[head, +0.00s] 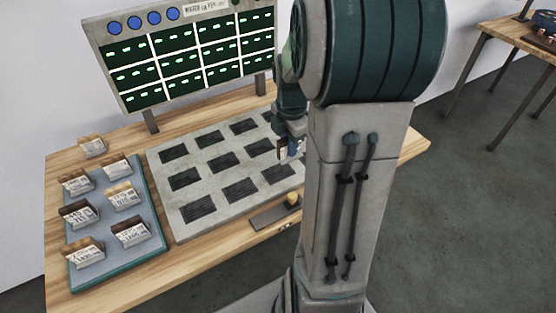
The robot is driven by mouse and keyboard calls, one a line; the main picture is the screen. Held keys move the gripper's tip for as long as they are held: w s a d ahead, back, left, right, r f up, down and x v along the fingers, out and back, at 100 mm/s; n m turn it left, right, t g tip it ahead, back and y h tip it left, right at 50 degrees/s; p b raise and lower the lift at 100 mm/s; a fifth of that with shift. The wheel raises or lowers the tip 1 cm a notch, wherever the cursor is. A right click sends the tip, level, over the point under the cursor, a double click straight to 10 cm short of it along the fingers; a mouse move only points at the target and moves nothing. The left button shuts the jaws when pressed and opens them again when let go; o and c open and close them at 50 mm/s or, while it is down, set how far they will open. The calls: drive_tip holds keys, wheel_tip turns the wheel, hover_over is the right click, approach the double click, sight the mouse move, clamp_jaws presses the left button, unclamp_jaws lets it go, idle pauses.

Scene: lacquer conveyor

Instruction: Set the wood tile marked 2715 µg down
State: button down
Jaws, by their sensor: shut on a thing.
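My gripper (291,154) is over the right part of a grey slab (215,222) with rows of dark recessed pads, partly hidden by my own arm. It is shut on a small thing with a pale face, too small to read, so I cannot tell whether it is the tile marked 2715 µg. I cannot tell whether the held thing touches the slab. Several wood tiles with printed white faces, such as a dark brown one (79,215), stand on a blue tray (108,265) at the left. Their markings are not legible.
One more tile (92,146) stands on the wooden table (60,290) behind the tray. A display board (190,55) with green marks stands at the back. Another table (510,32) is far right.

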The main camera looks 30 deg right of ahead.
sight(278, 151)
drive_tip(key=a+f, duration=0.2)
drive_tip(key=shift+w+a, duration=0.4)
drive_tip(key=shift+f, duration=1.9)
drive_tip(key=shift+f, duration=0.1)
drive_tip(key=c, duration=1.4)
unclamp_jaws()
